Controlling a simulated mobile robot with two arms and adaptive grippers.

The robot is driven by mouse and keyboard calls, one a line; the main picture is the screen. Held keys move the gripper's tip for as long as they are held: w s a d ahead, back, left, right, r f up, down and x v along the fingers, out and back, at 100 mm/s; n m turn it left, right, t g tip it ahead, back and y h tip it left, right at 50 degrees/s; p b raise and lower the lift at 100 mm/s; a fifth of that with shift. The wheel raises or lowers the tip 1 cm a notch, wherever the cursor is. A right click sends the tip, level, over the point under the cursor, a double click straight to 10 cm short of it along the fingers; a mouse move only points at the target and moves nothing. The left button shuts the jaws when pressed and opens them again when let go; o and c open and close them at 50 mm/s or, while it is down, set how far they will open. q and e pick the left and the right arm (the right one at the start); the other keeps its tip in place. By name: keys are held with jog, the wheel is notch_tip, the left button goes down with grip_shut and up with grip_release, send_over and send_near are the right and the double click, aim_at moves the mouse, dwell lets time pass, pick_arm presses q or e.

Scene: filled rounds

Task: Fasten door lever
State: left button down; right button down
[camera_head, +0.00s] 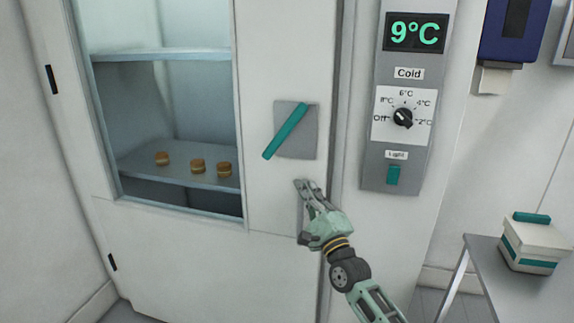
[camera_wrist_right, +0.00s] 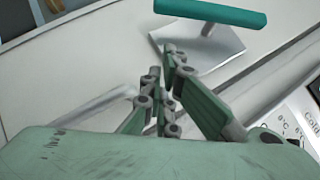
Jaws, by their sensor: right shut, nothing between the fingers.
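The teal door lever (camera_head: 285,131) sits on a grey plate (camera_head: 301,142) on the white cabinet door (camera_head: 262,60). The lever is tilted, its upper end to the right and its lower end to the left. It also shows in the right wrist view (camera_wrist_right: 212,12), standing out from its plate (camera_wrist_right: 222,48). My right gripper (camera_head: 303,186) is shut and empty, just below the lever plate and apart from the lever. In the wrist view its fingertips (camera_wrist_right: 172,50) are close together. My left gripper is not in view.
The door has a window with several round brown items (camera_head: 197,166) on a shelf inside. Right of the door is a control panel (camera_head: 380,160) with a 9°C display, a knob (camera_head: 402,118) and a teal light switch (camera_head: 393,175). A white box (camera_head: 537,240) stands on a grey table (camera_head: 500,285).

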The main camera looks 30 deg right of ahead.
jog(key=w+r, duration=0.1)
jog(key=w, duration=0.1)
jog(key=w+a+r+p, duration=0.1)
jog(key=w+r, duration=0.1)
jog(key=w+r+p, duration=0.1)
jog(key=w, duration=0.2)
jog(key=shift+w+a+r, duration=0.1)
jog(key=shift+a+r, duration=0.05)
jog(key=shift+r, duration=0.05)
jog(key=w+a+m+b, duration=0.1)
jog(key=b, duration=0.1)
jog(key=w+h+b, duration=0.1)
jog(key=shift+a+r+m+t+b, duration=0.15)
jog(key=shift+a+m+t+b, duration=0.15)
jog(key=shift+a+m+b, duration=0.1)
jog(key=shift+s, duration=0.1)
jog(key=v, duration=1.1)
jog(key=shift+s+f, duration=0.3)
